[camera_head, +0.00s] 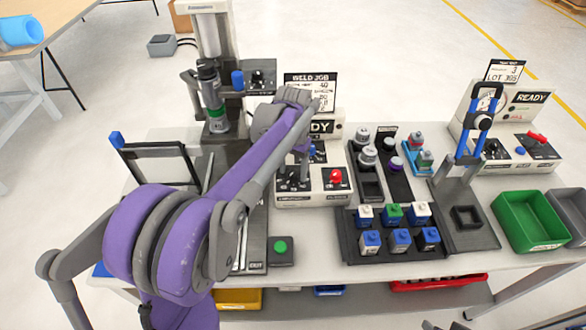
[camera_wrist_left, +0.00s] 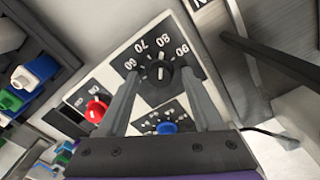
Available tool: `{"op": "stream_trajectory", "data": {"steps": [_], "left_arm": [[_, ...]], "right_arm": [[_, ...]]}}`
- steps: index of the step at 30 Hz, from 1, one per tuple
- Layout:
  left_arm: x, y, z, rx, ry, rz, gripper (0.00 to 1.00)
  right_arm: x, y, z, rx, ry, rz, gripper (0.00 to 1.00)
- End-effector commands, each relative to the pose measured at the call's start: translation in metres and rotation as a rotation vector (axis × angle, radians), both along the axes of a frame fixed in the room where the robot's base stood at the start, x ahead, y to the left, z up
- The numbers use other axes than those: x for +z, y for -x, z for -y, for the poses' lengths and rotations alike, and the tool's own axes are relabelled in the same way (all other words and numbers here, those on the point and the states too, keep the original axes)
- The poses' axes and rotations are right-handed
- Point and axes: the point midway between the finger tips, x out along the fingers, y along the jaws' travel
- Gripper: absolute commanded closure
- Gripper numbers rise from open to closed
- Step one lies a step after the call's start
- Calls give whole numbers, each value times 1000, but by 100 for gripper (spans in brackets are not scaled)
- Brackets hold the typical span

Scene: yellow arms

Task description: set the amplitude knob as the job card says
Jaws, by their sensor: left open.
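The weld control box (camera_head: 313,188) stands mid-table under a black-and-white job card (camera_head: 310,92) headed WELD; its smaller lines are too small to read surely. In the left wrist view a black knob (camera_wrist_left: 159,76) sits on a dial marked 60, 70, 80, 90, with its white line roughly between 70 and 80. I cannot read which knob is labelled amplitude. My left gripper (camera_wrist_left: 161,84) is open, its fingers on either side of the black knob with gaps visible. In the head view my left arm hides part of the box.
A red knob (camera_wrist_left: 96,110) and a blue knob (camera_wrist_left: 167,127) sit close by on the same box. A press (camera_head: 213,90) stands behind left. Trays of blocks (camera_head: 350,258), a second READY station (camera_head: 510,120) and a green bin (camera_head: 508,240) are to the right.

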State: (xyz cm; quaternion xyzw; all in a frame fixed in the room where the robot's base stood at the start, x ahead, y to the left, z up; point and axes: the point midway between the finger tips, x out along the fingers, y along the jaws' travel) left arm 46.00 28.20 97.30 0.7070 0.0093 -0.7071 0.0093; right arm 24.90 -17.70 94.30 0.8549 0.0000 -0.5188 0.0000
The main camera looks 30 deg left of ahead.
Motion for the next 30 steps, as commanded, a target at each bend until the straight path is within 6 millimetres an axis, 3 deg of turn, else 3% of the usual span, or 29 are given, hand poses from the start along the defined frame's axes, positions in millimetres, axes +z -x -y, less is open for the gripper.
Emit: {"op": "stream_trajectory", "data": {"steps": [5, 18, 23, 30], "left_arm": [[14, 0, 0, 0, 0, 0, 32], [95, 0, 0, 0, 0, 1, 32], [107, 0, 0, 0, 0, 0, 32], [108, 0, 0, 0, 0, 0, 32]], "right_arm": [[1, 0, 0, 0, 0, 1, 50], [8, -3, 0, 0, 0, 6, 50], [9, -3, 0, 0, 0, 6, 50], [9, -3, 0, 0, 0, 6, 50]]}}
